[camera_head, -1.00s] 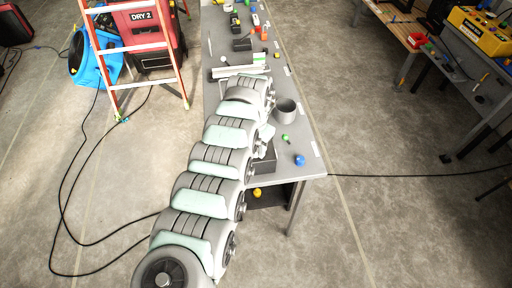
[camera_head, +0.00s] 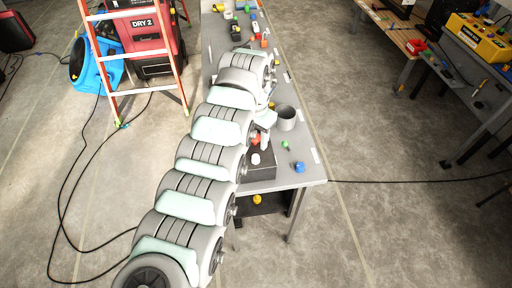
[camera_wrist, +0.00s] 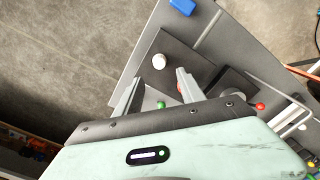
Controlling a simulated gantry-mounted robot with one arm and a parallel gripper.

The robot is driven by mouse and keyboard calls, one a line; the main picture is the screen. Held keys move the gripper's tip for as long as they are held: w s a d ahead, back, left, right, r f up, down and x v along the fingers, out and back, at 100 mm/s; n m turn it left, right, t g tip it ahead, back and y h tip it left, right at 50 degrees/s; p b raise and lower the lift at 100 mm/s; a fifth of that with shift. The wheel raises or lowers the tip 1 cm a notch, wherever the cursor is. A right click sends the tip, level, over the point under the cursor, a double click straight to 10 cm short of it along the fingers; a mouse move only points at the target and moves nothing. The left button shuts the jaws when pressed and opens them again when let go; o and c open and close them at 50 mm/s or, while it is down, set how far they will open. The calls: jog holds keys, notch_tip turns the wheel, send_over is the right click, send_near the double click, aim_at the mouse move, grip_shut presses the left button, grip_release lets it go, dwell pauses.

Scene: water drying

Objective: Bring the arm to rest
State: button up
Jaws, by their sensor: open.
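My arm reaches from the bottom of the head view up along the grey bench (camera_head: 308,172). My gripper (camera_wrist: 160,82) is open in the wrist view, its two fingers apart with nothing held between them. A dark flat box (camera_wrist: 185,58) with a white round knob (camera_wrist: 159,61) lies beyond the fingertips. The same box (camera_head: 262,172) and knob (camera_head: 255,158) show near the bench's front end in the head view. In that view the gripper is mostly hidden by my arm.
A grey cup (camera_head: 287,122), a green piece (camera_head: 285,144) and a blue piece (camera_head: 299,167) stand right of the arm. An orange ladder (camera_head: 133,48), red dryer (camera_head: 150,35) and blue fan (camera_head: 85,68) stand at left. Open floor lies right of the bench.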

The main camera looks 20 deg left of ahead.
jog(key=shift+r, duration=0.9)
jog(key=shift+d, duration=0.1)
